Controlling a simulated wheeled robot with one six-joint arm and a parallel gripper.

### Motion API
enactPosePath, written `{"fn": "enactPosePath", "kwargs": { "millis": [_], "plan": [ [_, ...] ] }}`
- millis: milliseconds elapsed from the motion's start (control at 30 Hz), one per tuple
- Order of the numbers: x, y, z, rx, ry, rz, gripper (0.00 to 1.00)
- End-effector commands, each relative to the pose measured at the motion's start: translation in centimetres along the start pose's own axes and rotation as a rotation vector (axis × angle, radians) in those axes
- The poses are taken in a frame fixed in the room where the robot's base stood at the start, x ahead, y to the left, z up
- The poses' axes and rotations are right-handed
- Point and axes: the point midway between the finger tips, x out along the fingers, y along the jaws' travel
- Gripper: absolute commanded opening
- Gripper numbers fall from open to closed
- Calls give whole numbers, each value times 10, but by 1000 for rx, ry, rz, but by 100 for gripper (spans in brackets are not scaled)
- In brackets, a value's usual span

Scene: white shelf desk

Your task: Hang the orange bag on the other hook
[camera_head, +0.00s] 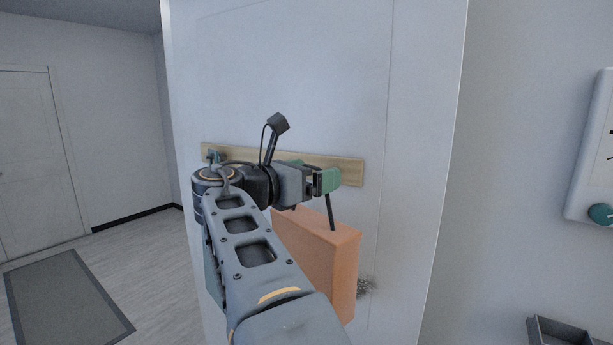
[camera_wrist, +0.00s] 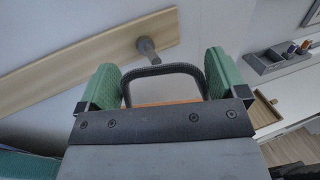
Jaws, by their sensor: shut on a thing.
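The orange bag (camera_head: 335,262) hangs upright below my gripper (camera_head: 311,173), partly hidden by my arm. Its dark handle (camera_wrist: 163,69) forms an arch between the green fingers in the wrist view, and my gripper is shut on it. A strip of the bag's orange body (camera_wrist: 165,103) shows beneath the arch. A wooden rail (camera_head: 348,168) runs across the white panel behind. A grey hook (camera_wrist: 148,47) sticks out of the rail just beyond the handle; I cannot tell whether they touch. Another hook (camera_head: 213,156) is at the rail's left end.
A teal item (camera_head: 211,283) shows partly behind my arm at left, and in the wrist view's lower left (camera_wrist: 28,165). A grey tray (camera_head: 568,332) is at lower right. A dark mat (camera_head: 65,300) lies on the floor at left.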

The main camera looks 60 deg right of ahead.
Motion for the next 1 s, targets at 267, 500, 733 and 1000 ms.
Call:
{"fn": "enactPosePath", "kwargs": {
  "millis": [267, 500, 733, 1000],
  "plan": [
    [18, 4, -1, 1, -1, -3, 39],
    [32, 7, -2, 1, -1, -5, 39],
    [46, 11, -3, 0, 0, -4, 39],
    [57, 14, -9, -3, 0, -6, 14]
  ]
}}
